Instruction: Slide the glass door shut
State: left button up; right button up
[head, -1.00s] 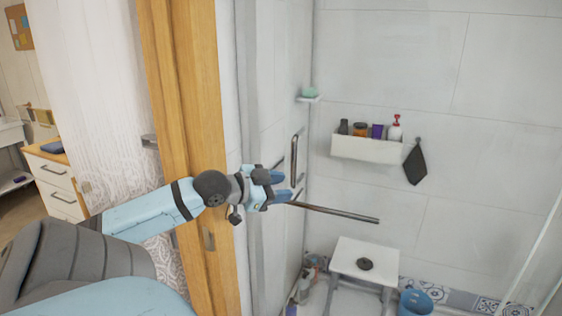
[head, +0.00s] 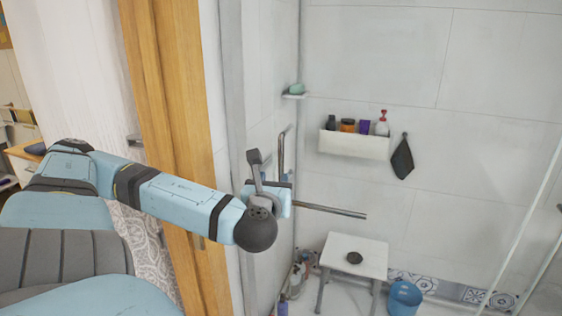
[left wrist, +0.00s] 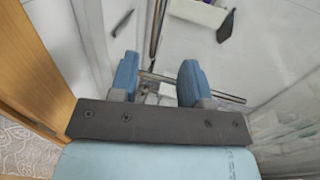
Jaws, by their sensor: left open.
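A clear glass panel with a pale slanting edge (head: 524,228) stands at the right of the head view; I take it to be the glass door. A small dark fitting (head: 559,207) shows at the picture's right border. My left gripper (head: 286,180) is at the left side of the shower, far from that edge; its fingers are mostly hidden by the wrist. In the left wrist view the left gripper (left wrist: 158,78) is open, its blue fingers apart with nothing gripped. A metal bar (left wrist: 229,97) shows beyond and between them; contact cannot be told. My right gripper is out of view.
Inside the shower are a white stool (head: 345,244), a blue bucket (head: 404,298), a wall shelf with bottles (head: 353,145) and a vertical rail (head: 281,155). Open space lies between the stool and the glass edge.

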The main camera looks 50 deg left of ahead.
aim_at(280, 160)
pick_arm(q)
jog(key=x, duration=1.2)
jog(key=shift+a+p, duration=0.25)
jog(key=shift+p, duration=0.15)
grip_shut()
